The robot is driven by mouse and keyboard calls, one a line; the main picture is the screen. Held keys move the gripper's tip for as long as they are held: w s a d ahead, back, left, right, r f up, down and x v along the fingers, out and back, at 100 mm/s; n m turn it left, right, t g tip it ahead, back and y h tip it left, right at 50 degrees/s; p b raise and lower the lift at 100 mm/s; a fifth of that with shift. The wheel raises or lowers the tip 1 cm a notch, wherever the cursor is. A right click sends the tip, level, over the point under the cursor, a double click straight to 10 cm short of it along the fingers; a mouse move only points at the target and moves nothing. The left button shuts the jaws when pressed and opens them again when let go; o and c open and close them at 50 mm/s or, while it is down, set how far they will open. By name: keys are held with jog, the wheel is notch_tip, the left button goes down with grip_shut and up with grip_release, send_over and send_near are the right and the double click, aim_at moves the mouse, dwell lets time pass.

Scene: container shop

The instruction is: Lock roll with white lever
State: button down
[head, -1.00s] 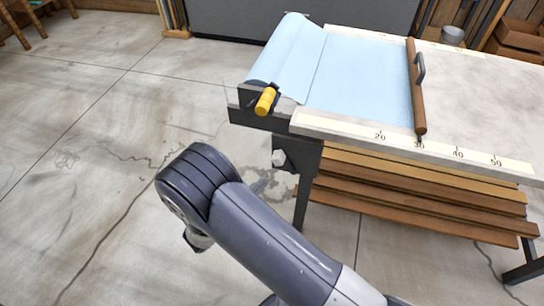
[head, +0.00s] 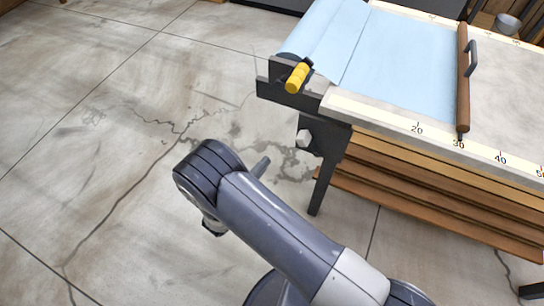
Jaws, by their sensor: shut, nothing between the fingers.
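The white lever (head: 303,139) is a small white knob-like piece on the dark frame at the near left leg of the table, below the roll. The light blue roll (head: 322,28) lies across the table's left end, with its sheet spread to the right over the top. A yellow handle (head: 297,78) sticks out at the roll's near end. My gripper (head: 262,166) shows only as a small grey tip behind my arm, left of and below the white lever and apart from it. It looks shut and empty; the rest of it is hidden by my arm.
The pale table (head: 505,105) has a numbered scale along its near edge. A wooden bar (head: 463,85) with a grey handle lies across the sheet. Wooden boards (head: 420,185) are stacked beneath. A grey bowl (head: 507,24) stands at the back right. The floor at left is clear.

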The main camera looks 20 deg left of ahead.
jog(key=w+d+r, duration=0.3)
jog(key=w+d, duration=0.3)
jog(key=w, duration=0.1)
jog(key=shift+w+p, duration=0.4)
jog(key=shift+r+m+b, duration=0.1)
jog(key=shift+m+b, duration=0.2)
jog(key=shift+b, duration=0.15)
